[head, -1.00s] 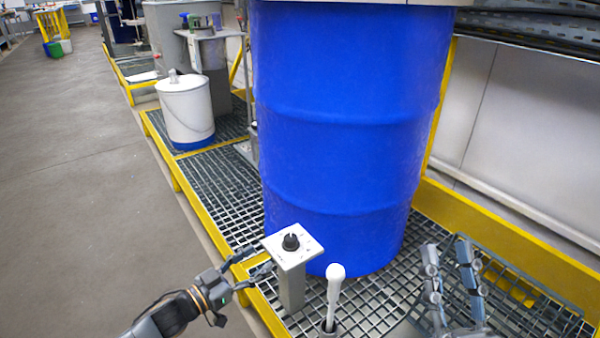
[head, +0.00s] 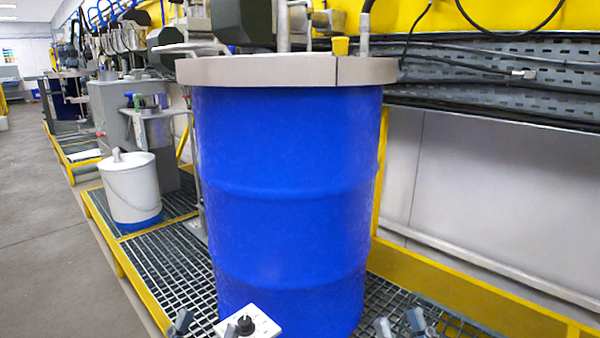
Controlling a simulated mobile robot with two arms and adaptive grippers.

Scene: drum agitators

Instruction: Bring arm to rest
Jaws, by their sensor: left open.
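My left gripper (head: 206,327) is at the bottom edge with only its fingertips in view. My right gripper (head: 399,325) is at the bottom edge, right of the blue drum (head: 290,200). Its two fingertips stand apart with nothing seen between them. Both arms are hidden below the picture.
The drum with its pale lid (head: 290,71) fills the middle, on a metal grating (head: 165,270) with a yellow edge. A white bucket (head: 130,190) stands on the grating at left. Grey floor (head: 40,230) lies open at far left. Cables run along the wall at right.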

